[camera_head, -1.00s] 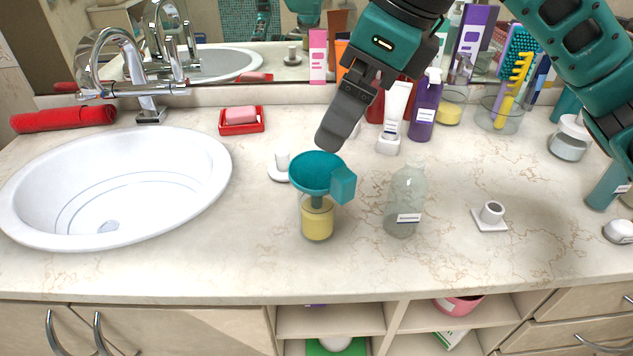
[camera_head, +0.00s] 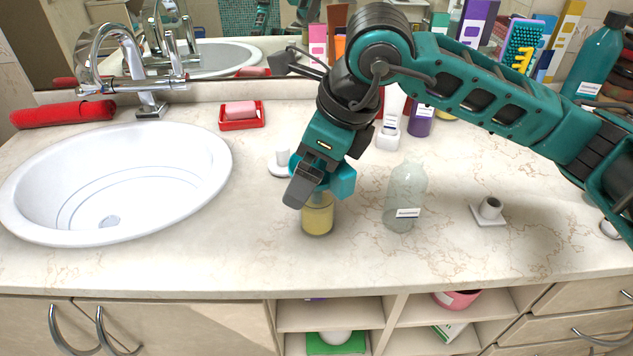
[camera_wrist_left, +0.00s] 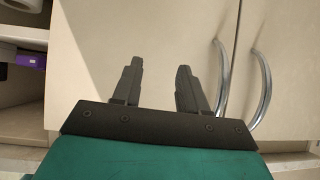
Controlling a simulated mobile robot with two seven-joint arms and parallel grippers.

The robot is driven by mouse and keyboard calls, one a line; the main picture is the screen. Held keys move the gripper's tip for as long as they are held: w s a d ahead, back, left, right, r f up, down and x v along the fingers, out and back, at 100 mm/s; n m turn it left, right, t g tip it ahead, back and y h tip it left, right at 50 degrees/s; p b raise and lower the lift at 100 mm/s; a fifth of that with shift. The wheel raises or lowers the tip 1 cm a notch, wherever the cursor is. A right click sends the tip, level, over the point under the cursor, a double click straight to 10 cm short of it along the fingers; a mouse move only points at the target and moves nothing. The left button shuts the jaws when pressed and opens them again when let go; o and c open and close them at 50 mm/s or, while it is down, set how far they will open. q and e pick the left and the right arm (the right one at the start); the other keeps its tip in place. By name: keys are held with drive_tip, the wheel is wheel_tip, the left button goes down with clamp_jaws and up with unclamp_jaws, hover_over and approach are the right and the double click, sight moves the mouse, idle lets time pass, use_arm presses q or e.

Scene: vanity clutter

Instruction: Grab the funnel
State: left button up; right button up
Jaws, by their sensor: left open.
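The teal funnel (camera_head: 343,181) sits in the top of a small clear jar of yellow contents (camera_head: 318,217) on the counter. Its square handle shows at the right and a bit of rim at the left. My right gripper (camera_head: 303,186) reaches down over the funnel and hides most of it. Its fingers are seen side-on, so I cannot tell whether they are apart, closed, or touching the funnel. My left gripper (camera_wrist_left: 159,68) is open and empty in the left wrist view, in front of the cabinet doors. It is not in the head view.
A clear bottle (camera_head: 405,197) stands right of the jar. A white round-based item (camera_head: 281,162) is close behind it. The sink (camera_head: 110,185) lies left. A small white item on a square base (camera_head: 489,209) is farther right. The front counter strip is clear.

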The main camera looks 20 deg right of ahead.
drive_tip(key=c, duration=0.9)
drive_tip(key=shift+o, duration=0.2)
